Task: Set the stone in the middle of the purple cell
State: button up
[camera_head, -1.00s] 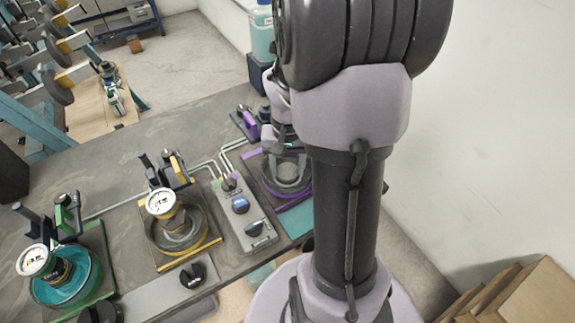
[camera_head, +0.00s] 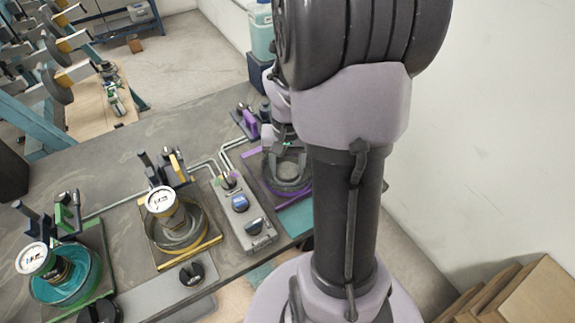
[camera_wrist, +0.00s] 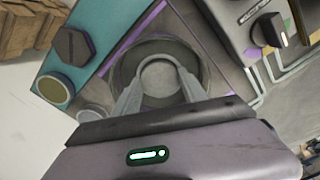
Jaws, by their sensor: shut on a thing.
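The purple cell is a round dark basin (camera_wrist: 202,62) on a plate edged with purple strips, also seen in the head view (camera_head: 272,188), partly behind my arm. The stone, a pale grey round disc (camera_wrist: 160,76), is over the middle of the basin. My gripper (camera_wrist: 160,84) is shut on the stone, with one finger on each side. In the head view my gripper (camera_head: 284,158) is at the basin, mostly hidden by my arm. I cannot tell whether the stone touches the basin floor.
A grey control box (camera_head: 240,208) with a blue knob stands left of the purple cell. A yellow-edged cell (camera_head: 180,235) and a green-edged cell (camera_head: 68,285), each with a gauge, lie further left. A teal pad (camera_wrist: 95,45) with a dark hexagonal knob (camera_wrist: 75,45) adjoins the purple cell.

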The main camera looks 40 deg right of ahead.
jog(key=shift+s+a+f, duration=0.15)
jog(key=shift+s+f, duration=0.05)
jog(key=shift+f, duration=0.1)
jog(key=o, duration=1.5)
notch_tip(320, 180, up, 18)
jog(key=p, duration=0.7)
jog(key=shift+w, duration=0.1)
